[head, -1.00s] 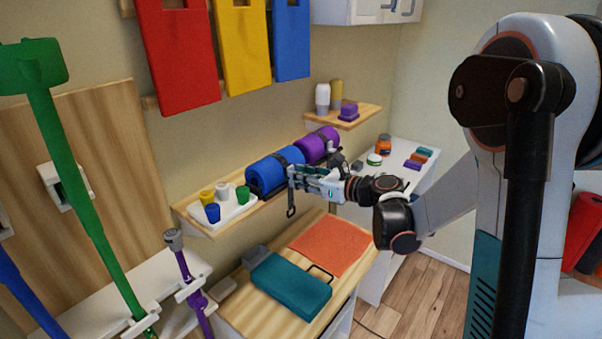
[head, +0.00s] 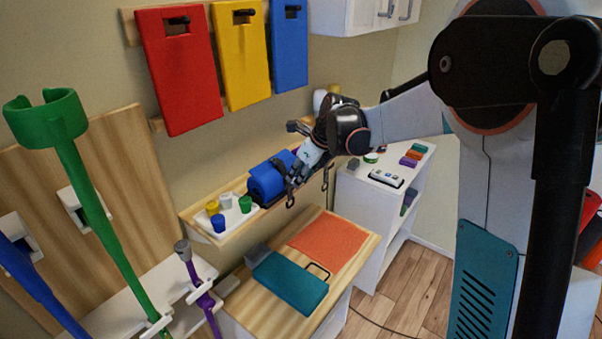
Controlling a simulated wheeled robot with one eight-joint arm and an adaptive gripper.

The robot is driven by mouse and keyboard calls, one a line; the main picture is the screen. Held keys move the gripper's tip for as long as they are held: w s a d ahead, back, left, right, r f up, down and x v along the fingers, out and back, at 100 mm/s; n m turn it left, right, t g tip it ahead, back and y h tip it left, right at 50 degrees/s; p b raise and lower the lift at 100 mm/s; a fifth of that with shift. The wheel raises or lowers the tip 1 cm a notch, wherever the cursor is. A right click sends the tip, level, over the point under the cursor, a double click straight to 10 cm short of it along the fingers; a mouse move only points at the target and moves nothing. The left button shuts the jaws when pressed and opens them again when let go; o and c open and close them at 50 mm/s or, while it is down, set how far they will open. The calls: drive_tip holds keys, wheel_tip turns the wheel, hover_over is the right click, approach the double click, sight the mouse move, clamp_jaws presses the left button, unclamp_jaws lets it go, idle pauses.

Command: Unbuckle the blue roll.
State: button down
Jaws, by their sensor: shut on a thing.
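The blue roll (head: 265,183) lies on the wooden wall shelf, right of a white tray of cups. My gripper (head: 297,172) is at the right end of the roll, pointing down and to the left. It is shut, seemingly on the strap; the exact grip is too small to see. My wrist covers the right part of the shelf and nearly all of the purple roll.
The white tray (head: 246,219) holds several small coloured cups close to the roll's left. Below, a wooden-topped bench (head: 252,311) carries a teal case (head: 290,284) and an orange mat (head: 328,240). A white cabinet (head: 361,198) stands at the right. Crutches stand at the left.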

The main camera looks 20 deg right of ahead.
drive_tip(key=shift+w+a+r+g+h+p, duration=0.15)
drive_tip(key=shift+r+g+h+p, duration=0.1)
drive_tip(key=shift+g+h, duration=0.35)
drive_tip(key=shift+w+a+r+g+h+p, duration=0.15)
drive_tip(key=shift+r+g+h, duration=0.2)
drive_tip(key=shift+g, duration=0.35)
drive_tip(key=shift+f, duration=0.1)
drive_tip(key=c, duration=1.4)
unclamp_jaws()
drive_tip(key=shift+w, duration=0.15)
wheel_tip(320, 180, up, 12)
drive_tip(key=s+d, duration=0.1)
drive_tip(key=shift+s, duration=0.35)
drive_tip(key=shift+f, duration=0.1)
